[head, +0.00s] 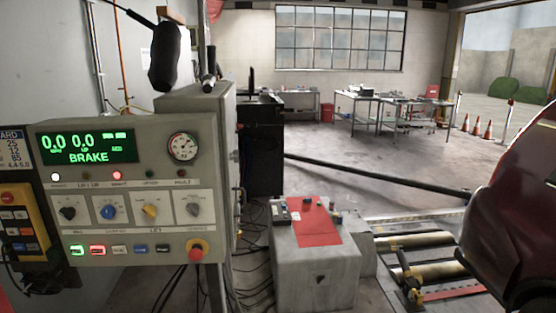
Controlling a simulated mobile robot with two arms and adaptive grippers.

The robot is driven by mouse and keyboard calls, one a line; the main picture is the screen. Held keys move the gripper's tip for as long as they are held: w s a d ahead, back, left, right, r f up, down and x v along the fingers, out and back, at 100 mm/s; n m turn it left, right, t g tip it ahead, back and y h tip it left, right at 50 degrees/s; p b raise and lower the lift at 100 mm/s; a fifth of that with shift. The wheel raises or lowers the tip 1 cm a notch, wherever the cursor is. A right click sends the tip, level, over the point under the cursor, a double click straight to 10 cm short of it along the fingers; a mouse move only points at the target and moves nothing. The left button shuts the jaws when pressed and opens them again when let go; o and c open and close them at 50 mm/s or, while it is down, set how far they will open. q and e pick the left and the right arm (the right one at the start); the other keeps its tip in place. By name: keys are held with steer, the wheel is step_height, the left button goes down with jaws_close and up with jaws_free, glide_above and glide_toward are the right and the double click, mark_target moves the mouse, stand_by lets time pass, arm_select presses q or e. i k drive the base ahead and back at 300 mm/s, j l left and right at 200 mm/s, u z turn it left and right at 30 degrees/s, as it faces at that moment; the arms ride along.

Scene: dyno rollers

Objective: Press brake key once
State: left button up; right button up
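A grey control panel (130,185) stands at the left. Its green display (88,148) reads 0.0, 0.0 and BRAKE. Below the display are a row of small lamps, with a white one and a red one lit, and several rotary knobs. A row of small keys runs along the bottom: a green-lit key (77,251), a red-lit key (98,250), then grey, blue and black ones. Their labels are too small to read, so I cannot tell which is the brake key. Neither of my grippers is in view.
A red mushroom button (196,252) sits at the panel's lower right. A yellow-framed keypad (22,222) is at the far left. A black handset-like object (165,55) hangs above the panel. A grey box (315,260), floor rollers (430,270) and a red car (520,210) are to the right.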

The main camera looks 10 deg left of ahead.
mark_target(97, 249)
steer(key=u, duration=1.3)
